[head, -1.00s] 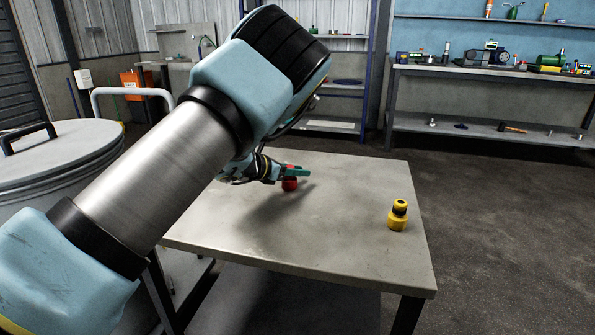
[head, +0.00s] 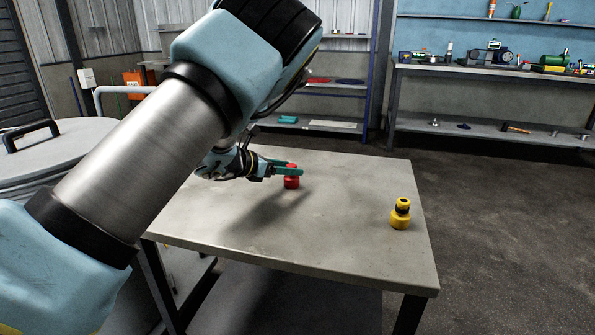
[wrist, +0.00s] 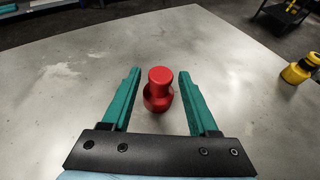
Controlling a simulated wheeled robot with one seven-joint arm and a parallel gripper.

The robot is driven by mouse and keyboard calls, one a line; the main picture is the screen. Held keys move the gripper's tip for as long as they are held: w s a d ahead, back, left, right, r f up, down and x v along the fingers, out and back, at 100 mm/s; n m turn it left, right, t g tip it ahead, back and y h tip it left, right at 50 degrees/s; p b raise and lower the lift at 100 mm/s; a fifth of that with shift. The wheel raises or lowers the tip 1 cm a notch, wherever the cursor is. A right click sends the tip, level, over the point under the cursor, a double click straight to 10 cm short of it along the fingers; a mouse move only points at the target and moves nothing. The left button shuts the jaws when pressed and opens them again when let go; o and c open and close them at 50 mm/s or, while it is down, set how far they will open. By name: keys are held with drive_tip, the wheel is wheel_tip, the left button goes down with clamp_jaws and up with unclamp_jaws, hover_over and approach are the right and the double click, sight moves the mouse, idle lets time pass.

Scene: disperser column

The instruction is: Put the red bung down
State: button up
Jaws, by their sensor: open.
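The red bung (head: 291,181) stands upright on the grey table near its far side. In the wrist view the red bung (wrist: 158,90) sits between the two green fingers, with a gap on each side. My gripper (head: 288,170) is open around it, and neither finger touches it. In the wrist view my gripper (wrist: 157,75) also shows open. In the head view the fingers hide part of the bung.
The table (head: 330,240) has free room in front of the bung. A yellow and black bung-like piece (head: 400,213) stands near the table's right edge. A large grey lidded drum (head: 60,150) is at the left. Shelves with tools stand at the back right.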

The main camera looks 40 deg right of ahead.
drive_tip(key=v, duration=0.7)
drive_tip(key=shift+a+b, duration=0.2)
drive_tip(key=shift+b, duration=0.1)
